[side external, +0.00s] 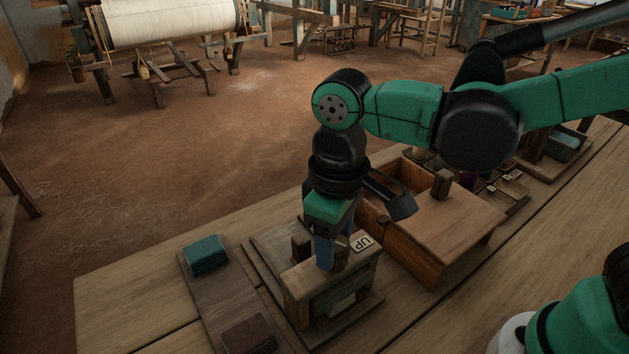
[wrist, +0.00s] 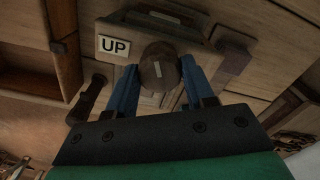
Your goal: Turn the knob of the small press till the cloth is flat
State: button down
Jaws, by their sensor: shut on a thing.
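The label also shows left of the knob in the wrist view (wrist: 115,46). The round brown knob (wrist: 158,70) has a pale line mark running roughly up and down in the wrist view. My gripper (side external: 327,252) points down at the press top, its blue fingers on either side of the knob and shut on it. A pale layered edge, perhaps the cloth (side external: 340,304), shows in the press opening; I cannot tell how flat it is.
A wooden box with a partial lid (side external: 455,222) stands close right of the press. To the left, a board (side external: 216,293) bears a teal folded stack (side external: 206,254) and a dark brown stack (side external: 249,335). The bench's far left corner is bare.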

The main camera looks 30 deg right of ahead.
jog(key=shift+c, duration=1.6)
grip_release()
jog(key=shift+r, duration=2.8)
